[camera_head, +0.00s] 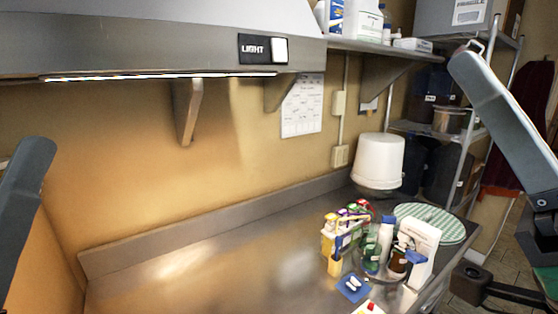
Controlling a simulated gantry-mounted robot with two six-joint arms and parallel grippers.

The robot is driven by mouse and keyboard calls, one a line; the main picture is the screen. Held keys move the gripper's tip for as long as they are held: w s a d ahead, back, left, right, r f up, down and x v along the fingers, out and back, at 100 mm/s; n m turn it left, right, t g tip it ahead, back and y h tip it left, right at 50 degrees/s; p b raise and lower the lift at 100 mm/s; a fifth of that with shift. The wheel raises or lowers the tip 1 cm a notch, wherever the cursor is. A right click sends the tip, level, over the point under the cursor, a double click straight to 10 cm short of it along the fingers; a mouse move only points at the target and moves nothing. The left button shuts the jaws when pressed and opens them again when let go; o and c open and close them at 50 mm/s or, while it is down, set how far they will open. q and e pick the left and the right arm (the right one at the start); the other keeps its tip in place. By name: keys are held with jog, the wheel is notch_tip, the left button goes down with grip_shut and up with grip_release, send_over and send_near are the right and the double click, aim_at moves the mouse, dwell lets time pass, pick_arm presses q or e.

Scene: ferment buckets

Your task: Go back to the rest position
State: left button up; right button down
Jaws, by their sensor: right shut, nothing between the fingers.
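My right arm comes down from the upper right. Its dark gripper (470,284) is low at the right, beyond the counter's front edge, shut and empty. It is apart from the items on the counter. My left arm shows only as a dark link at the left edge, and its gripper is outside the view.
A steel counter (215,268) is bare at left and middle. Bottles and boxes (345,235) cluster at its right, near a green checked round cloth (440,222) and an upturned white bucket (378,160). A hood (150,40) overhangs the counter. Shelving (440,130) stands behind right.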

jog(key=s+d+r+m+t+h+p, duration=0.2)
jog(key=s+d+m+t+h+p, duration=0.3)
jog(key=h, duration=0.9)
notch_tip(320, 180, down, 13)
jog(key=w+a+b, duration=0.1)
jog(key=b, duration=1.1)
jog(key=shift+m+b, duration=0.3)
jog(key=shift+m, duration=0.1)
